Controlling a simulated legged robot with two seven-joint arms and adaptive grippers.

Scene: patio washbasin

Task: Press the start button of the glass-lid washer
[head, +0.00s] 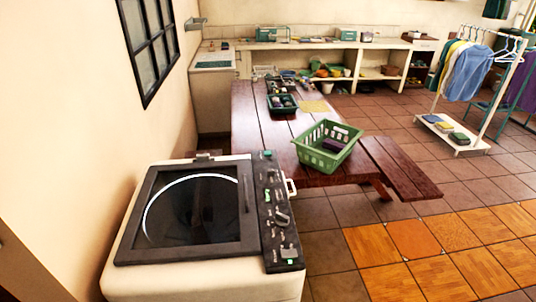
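The glass-lid washer (205,280) stands at the lower left in the head view, with a cream body. Its dark-framed glass lid (195,212) is closed, and a bright ring shows through it. A black control panel (268,225) runs along the lid's right side. It carries several small dials and buttons, a dark knob (280,219), a grey square piece (289,253) and a green piece (267,155) at its far end. The labels are too small to read, so I cannot tell which is the start button. Neither of my grippers is in view.
A wooden picnic table (262,125) with a bench (402,168) stands behind the washer. A green basket (327,146) sits on its near end. A clothes rack (468,90) stands at the right. A wall borders the washer's left; tiled floor (420,245) lies open right.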

